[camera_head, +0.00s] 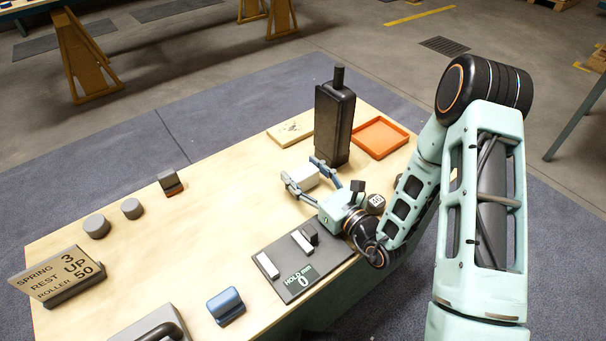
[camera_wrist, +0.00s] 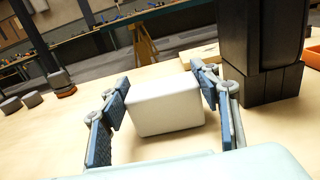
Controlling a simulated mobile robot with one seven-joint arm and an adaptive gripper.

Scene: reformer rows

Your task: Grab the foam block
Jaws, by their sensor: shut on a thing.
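The foam block is a white, soft-edged box (camera_wrist: 166,107) between my gripper's two blue-padded fingers in the wrist view. It also shows in the head view (camera_head: 304,177), partly behind the fingers. My gripper (camera_head: 304,174) is shut on the block from its left and right sides. In the wrist view the right finger's pad (camera_wrist: 208,88) lies against the block and the left pad (camera_wrist: 115,107) is close beside it. Whether the block touches the table is hard to tell.
A tall black block (camera_head: 334,122) stands just beyond my gripper, with an orange tray (camera_head: 380,138) right of it. A dark plate (camera_head: 295,277) marked HOLD lies in front. A blue block (camera_head: 226,306), grey cylinders (camera_head: 96,226) and a sign (camera_head: 62,276) stand left. The table's middle is clear.

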